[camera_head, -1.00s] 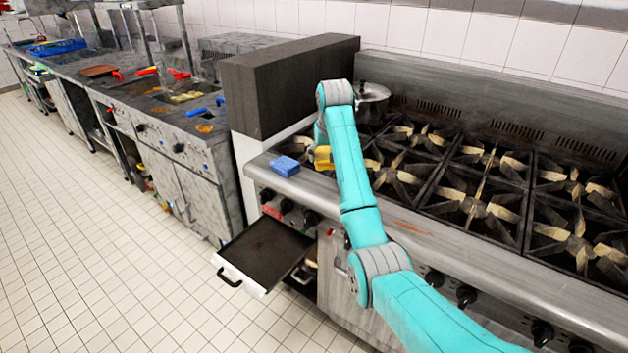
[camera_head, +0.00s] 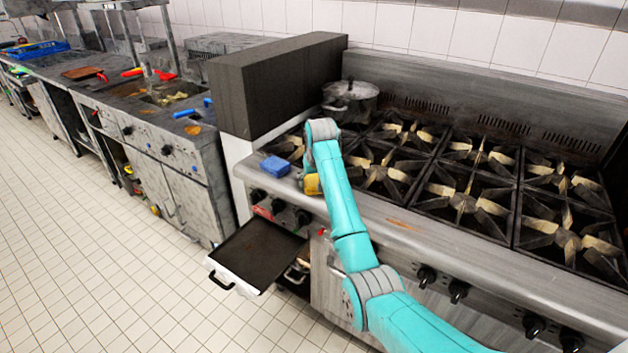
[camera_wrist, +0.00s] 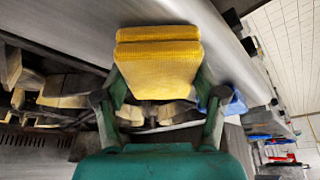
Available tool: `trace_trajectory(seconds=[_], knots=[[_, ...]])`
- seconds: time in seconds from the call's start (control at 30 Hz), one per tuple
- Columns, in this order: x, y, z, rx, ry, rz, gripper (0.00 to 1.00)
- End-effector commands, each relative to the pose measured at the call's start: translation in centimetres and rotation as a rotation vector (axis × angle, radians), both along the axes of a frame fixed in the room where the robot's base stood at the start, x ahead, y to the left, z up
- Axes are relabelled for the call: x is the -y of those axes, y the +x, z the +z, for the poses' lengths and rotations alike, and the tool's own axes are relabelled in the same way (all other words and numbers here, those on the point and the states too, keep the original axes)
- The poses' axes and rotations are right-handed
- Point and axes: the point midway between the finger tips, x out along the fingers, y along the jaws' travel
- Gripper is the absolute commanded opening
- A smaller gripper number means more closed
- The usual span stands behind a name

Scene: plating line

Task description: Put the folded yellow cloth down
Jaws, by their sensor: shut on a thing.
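The folded yellow cloth (camera_wrist: 158,62) is held between the two fingers of my gripper (camera_wrist: 160,88) in the wrist view, with its folded layers showing. In the head view the yellow cloth (camera_head: 312,185) shows beside my arm, over the front steel edge of the stove (camera_head: 405,222). My arm hides most of the gripper there. I cannot tell whether the cloth touches the steel. A folded blue cloth (camera_head: 274,167) lies on the stove's front left corner, to the left of the yellow cloth; it also shows in the wrist view (camera_wrist: 236,104).
A lidded pot (camera_head: 350,98) stands at the back left of the stove, beside a dark raised block (camera_head: 275,80). Burner grates (camera_head: 465,195) cover the stove top to the right. An open drawer with a dark tray (camera_head: 258,252) sticks out below the front edge.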

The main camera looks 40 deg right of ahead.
Motion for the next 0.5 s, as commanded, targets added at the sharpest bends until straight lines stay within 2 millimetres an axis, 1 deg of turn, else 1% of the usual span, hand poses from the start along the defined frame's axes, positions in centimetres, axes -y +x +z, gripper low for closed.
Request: trace_trajectory(seconds=[0.2, 0.23, 0.27, 0.3, 0.33, 0.5], knots=[[-0.01, -0.02, -0.21, -0.001, 0.000, 0.000, 0.42], [-0.01, -0.01, -0.25, -0.001, 0.000, 0.000, 0.72], [-0.01, -0.01, -0.22, -0.001, 0.000, 0.000, 0.80], [-0.01, -0.01, -0.22, -0.001, 0.000, 0.000, 0.90], [-0.01, -0.01, -0.22, -0.001, 0.000, 0.000, 0.95], [0.00, -0.01, -0.21, 0.000, 0.000, 0.000, 0.95]])
